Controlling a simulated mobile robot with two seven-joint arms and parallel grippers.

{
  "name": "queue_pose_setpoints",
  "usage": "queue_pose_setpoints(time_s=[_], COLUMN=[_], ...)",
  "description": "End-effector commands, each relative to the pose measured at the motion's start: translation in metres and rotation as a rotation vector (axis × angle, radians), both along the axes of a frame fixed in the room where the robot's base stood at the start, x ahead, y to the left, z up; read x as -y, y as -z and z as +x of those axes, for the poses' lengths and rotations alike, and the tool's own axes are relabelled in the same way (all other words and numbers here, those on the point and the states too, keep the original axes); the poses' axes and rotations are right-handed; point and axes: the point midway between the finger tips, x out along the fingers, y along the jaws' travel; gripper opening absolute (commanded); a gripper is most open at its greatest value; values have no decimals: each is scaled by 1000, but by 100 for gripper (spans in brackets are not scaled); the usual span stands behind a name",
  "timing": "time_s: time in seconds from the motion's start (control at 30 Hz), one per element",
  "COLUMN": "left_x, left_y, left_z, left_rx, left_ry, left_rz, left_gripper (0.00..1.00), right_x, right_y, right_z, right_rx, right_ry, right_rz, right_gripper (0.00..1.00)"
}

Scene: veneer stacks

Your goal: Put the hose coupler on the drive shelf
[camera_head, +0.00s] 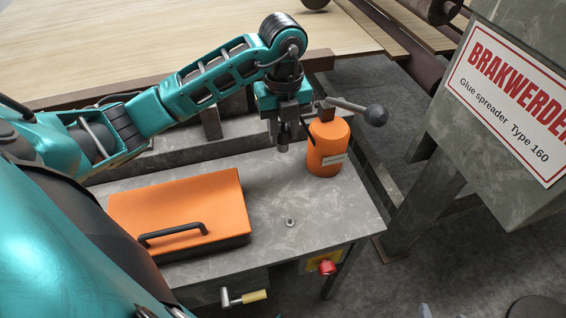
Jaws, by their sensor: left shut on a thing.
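My left gripper (283,132) reaches in from the left and points down over the grey metal shelf (270,190). It is shut on a small grey metal piece (283,145), which I take to be the hose coupler. The fingers hide most of this piece. It appears to be above the shelf top, just left of an orange cylinder (327,155); I cannot tell whether it touches the cylinder. The grey surface is probably the drive shelf. My right gripper is not in view.
An orange box (185,208) with a black handle covers the shelf's left part. A small metal fitting (290,222) sits mid-shelf. The glue spreader (500,110) stands right. Bare shelf lies between box and cylinder.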

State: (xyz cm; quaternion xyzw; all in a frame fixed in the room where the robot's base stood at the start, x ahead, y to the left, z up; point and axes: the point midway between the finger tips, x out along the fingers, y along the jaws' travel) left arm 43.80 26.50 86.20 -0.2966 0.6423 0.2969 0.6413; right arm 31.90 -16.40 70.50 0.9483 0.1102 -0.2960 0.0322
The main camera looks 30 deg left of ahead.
Motion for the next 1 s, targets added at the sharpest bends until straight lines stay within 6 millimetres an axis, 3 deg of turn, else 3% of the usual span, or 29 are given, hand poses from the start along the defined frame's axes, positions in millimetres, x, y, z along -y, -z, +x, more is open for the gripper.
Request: queue_pose_setpoints(time_s=[0.03, 0.2, 0.47, 0.67, 1.0], left_x=[0, 0, 0, 1, 0], left_y=[16, 47, 66, 97, 101], left_z=[-1, -1, 0, 0, 0], left_rx=[-6, -1, 0, -1, 1], left_ry=[0, 2, 2, 1, 3], left_rz=[0, 0, 0, 0, 0], left_gripper=[0, 0, 0, 0, 0], right_x=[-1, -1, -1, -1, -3], right_y=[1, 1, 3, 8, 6], right_z=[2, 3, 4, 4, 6], right_rx=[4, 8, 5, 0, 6], right_ry=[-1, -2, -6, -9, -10], right_rz=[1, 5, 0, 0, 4], right_gripper=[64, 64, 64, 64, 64])
